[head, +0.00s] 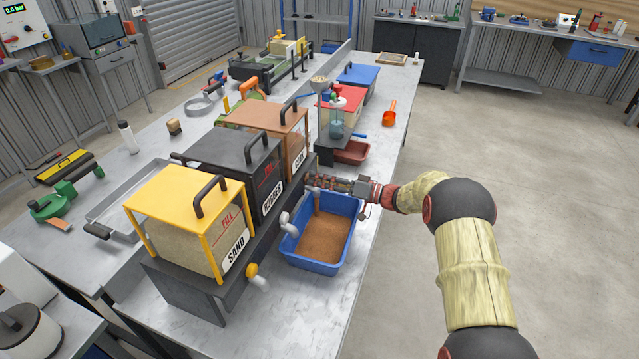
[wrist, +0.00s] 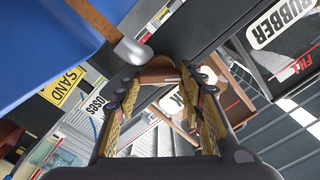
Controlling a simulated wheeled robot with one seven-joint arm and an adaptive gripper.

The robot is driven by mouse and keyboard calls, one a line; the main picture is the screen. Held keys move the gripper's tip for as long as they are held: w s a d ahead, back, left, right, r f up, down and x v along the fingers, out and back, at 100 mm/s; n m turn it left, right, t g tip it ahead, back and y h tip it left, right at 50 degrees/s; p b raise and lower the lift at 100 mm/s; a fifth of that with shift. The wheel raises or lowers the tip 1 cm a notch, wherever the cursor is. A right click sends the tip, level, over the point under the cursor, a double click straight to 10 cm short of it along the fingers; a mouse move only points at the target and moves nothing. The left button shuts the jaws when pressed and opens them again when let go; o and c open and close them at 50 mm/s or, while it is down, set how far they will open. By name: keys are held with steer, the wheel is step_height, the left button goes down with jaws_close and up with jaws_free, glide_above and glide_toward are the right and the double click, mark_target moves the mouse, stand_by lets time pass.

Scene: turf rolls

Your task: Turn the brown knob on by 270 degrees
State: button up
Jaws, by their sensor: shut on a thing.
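My gripper (head: 318,182) reaches in from the right, at the front of the orange-brown cork bin (head: 263,120). In the wrist view my gripper (wrist: 163,92) is closed on the brown knob (wrist: 158,76), which shows between its fingertips. In the head view the fingers hide the knob. A grey spout (wrist: 131,51) sits beside the fingers, with a brown stream (wrist: 101,20) coming from it. In the head view the stream (head: 317,201) falls into the blue tub (head: 284,257), which holds brown granules (head: 325,236).
The black rubber bin (head: 235,160) and yellow sand bin (head: 182,205) stand in line with the cork bin. A dark red tray (head: 353,152) and an orange scoop (head: 389,113) lie farther along the bench. The floor at right is clear.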

steer(key=shift+w+m, duration=0.1)
steer(key=shift+m, duration=0.5)
steer(key=o, duration=1.2)
steer(key=shift+d, duration=0.1)
steer(key=v, duration=1.2)
steer(key=shift+f, duration=0.1)
steer(key=shift+c, duration=0.5)
